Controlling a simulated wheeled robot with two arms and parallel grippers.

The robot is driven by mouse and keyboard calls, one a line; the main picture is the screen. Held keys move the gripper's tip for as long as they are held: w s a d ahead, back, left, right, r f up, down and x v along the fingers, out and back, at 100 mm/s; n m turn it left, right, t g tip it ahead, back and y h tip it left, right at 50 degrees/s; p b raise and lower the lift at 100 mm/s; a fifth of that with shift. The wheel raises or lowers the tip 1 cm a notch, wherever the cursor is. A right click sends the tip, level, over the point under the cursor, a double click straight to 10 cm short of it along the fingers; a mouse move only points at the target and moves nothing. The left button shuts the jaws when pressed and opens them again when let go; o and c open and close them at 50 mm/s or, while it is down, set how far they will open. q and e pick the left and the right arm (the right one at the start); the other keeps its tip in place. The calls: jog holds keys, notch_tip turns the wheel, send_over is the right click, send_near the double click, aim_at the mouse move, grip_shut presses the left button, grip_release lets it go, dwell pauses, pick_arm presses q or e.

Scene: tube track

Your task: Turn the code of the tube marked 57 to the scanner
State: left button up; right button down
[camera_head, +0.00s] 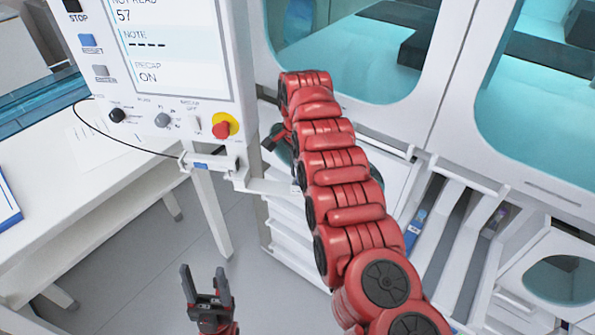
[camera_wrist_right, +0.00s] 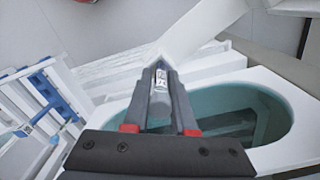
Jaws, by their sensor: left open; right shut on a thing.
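My right gripper (camera_wrist_right: 160,82) is shut on a tube (camera_wrist_right: 159,100) in the right wrist view. The tube has a white label with dark print, too small to read, and the fingers cover its sides. In the head view my right arm hides most of this gripper and the tube. My left gripper (camera_head: 206,283) is open and empty, low in the head view, with its fingers pointing up. The screen (camera_head: 165,45) on the control panel reads "57" under a partly cut-off "NOT READ", a dashed NOTE line and "RECAP ON". I cannot make out the scanner.
The panel has a red stop button (camera_head: 222,129) and several knobs. White track lanes (camera_head: 436,225) run at the right, below a cabinet with teal windows (camera_head: 545,90). A white table (camera_head: 90,165) stands at the left. The floor around my left gripper is clear.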

jog(key=shift+f, duration=0.2)
jog(key=c, duration=0.7)
grip_release()
jog(key=shift+o, duration=0.2)
jog(key=shift+r, duration=0.1)
jog(key=shift+r, duration=0.3)
notch_tip(320, 180, up, 3)
jog(key=shift+w+d+b, duration=0.1)
jog(key=shift+d+b, duration=0.05)
jog(key=shift+b, duration=0.15)
notch_tip(320, 180, up, 4)
jog(key=shift+f+p, duration=0.2)
jog(key=shift+p, duration=0.95)
notch_tip(320, 180, up, 10)
jog(key=p, duration=1)
jog(key=shift+p, duration=0.3)
